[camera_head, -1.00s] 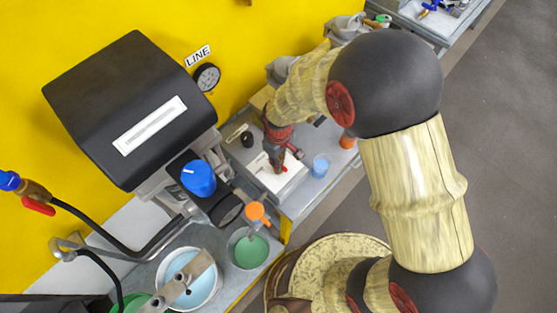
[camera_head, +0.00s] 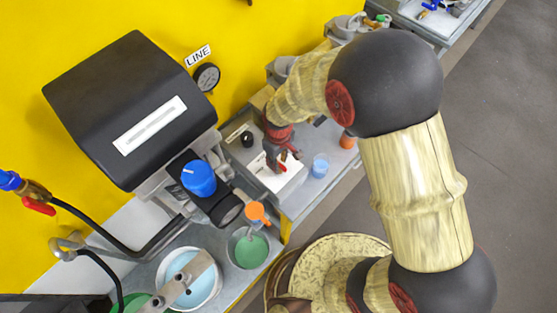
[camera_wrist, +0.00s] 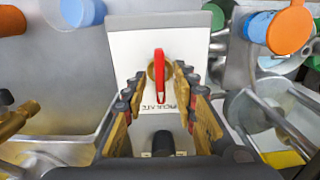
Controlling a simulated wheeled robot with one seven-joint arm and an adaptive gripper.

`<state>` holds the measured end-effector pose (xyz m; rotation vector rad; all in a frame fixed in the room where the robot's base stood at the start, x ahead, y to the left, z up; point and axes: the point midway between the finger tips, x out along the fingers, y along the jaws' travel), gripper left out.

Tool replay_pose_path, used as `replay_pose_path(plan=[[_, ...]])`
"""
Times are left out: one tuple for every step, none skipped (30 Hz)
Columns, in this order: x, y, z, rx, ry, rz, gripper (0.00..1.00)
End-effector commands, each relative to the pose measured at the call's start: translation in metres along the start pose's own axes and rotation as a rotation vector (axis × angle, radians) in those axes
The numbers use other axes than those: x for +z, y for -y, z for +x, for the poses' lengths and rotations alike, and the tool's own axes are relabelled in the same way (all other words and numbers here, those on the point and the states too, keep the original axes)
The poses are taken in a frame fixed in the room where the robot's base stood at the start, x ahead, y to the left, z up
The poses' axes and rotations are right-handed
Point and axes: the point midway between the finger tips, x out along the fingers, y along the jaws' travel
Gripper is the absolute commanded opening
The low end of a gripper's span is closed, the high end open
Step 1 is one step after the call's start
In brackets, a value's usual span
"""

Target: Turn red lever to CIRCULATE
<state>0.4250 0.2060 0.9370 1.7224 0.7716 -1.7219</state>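The red lever (camera_wrist: 160,76) is in the middle of the wrist view, on a brass fitting in front of a white plate (camera_wrist: 131,48). Its lower end points down toward the plate's dark printing, partly hidden, which ends in "CULATE". My gripper (camera_wrist: 160,82) is open, with one finger on each side of the lever in the picture. I see gaps on both sides, and I cannot tell whether the fingertips reach its depth. In the head view my gripper (camera_head: 282,164) is over the white plate (camera_head: 285,185), and the lever is not clearly made out.
A brass valve with another red handle (camera_head: 39,206) is at the far left. A black-covered machine (camera_head: 125,90) with a blue knob (camera_head: 198,178) stands left of my gripper. A blue cup (camera_head: 320,167) and an orange cup (camera_head: 347,140) stand to the right. Open buckets (camera_head: 188,278) are in front.

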Motion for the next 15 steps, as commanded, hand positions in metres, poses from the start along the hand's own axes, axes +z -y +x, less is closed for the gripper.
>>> replay_pose_path(plan=[[0.0, 0.0, 0.0, 0.0, 0.0, 0.0, 0.28], [0.0, 0.0, 0.0, 0.0, 0.0, 0.0, 0.28], [0.0, 0.0, 0.0, 0.0, 0.0, 0.0, 0.28], [0.0, 0.0, 0.0, 0.0, 0.0, 0.0, 0.28], [0.0, 0.0, 0.0, 0.0, 0.0, 0.0, 0.28], [0.0, 0.0, -0.001, 0.0, 0.0, 0.0, 0.28], [0.0, 0.0, -0.002, 0.0, 0.0, 0.0, 0.28], [0.0, 0.0, -0.004, 0.0, 0.0, 0.0, 0.28], [-0.001, 0.0, -0.007, 0.001, -0.001, 0.0, 0.28], [-0.001, 0.0, -0.011, 0.001, -0.003, 0.0, 0.28], [-0.001, -0.001, -0.015, 0.001, -0.004, 0.0, 0.28], [-0.002, -0.001, -0.021, 0.002, -0.004, 0.0, 0.28], [-0.002, -0.001, -0.027, 0.002, -0.005, 0.0, 0.28], [-0.002, -0.001, -0.032, 0.002, -0.005, 0.0, 0.28], [-0.002, -0.001, -0.041, 0.002, -0.005, 0.0, 0.28]])
